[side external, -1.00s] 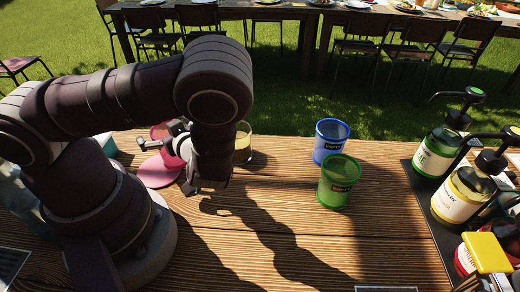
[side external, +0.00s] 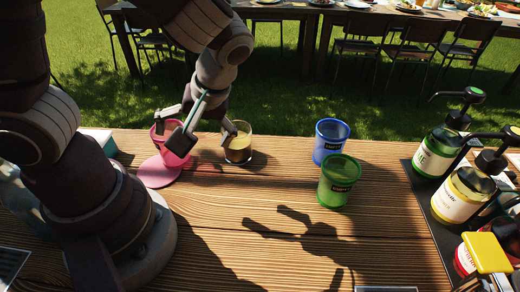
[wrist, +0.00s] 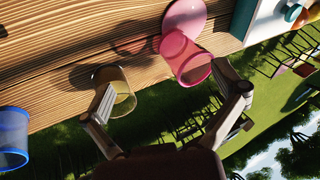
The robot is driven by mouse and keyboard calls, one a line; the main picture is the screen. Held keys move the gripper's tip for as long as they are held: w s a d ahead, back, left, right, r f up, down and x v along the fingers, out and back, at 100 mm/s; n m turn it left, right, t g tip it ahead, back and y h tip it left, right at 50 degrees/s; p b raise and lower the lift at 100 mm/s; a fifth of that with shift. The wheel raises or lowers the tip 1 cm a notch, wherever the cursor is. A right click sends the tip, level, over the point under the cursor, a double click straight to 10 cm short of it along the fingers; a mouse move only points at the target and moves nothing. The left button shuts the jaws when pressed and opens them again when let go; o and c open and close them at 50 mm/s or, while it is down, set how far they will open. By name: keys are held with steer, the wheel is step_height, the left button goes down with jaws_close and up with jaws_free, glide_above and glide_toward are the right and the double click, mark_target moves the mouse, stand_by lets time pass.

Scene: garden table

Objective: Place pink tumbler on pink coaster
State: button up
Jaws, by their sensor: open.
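The pink tumbler (side external: 177,156) is at the back left of the table, beside my base, and partly hidden by a finger. The pink coaster (side external: 156,173) lies flat just in front of it. In the wrist view the tumbler (wrist: 185,58) overlaps the edge of the coaster (wrist: 188,15); I cannot tell whether its base rests on it. My gripper (side external: 206,138) is open and empty, raised near the tumbler. In the wrist view its fingers (wrist: 165,78) are spread, the right one beside the tumbler, the left one in front of a glass.
The glass with yellowish contents (side external: 238,150) stands right of the tumbler. Blue (side external: 329,145) and green (side external: 338,184) cups stand mid-table. A dark tray (side external: 425,205) with pump bottles is at the right. The table's front middle is clear.

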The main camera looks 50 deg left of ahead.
step_height(320, 180, up, 9)
steer(key=m+t+h, duration=0.5)
steer(key=m+t, duration=0.2)
steer(key=m, duration=0.3)
steer(key=shift+d+m, duration=0.15)
steer(key=shift+m, duration=0.15)
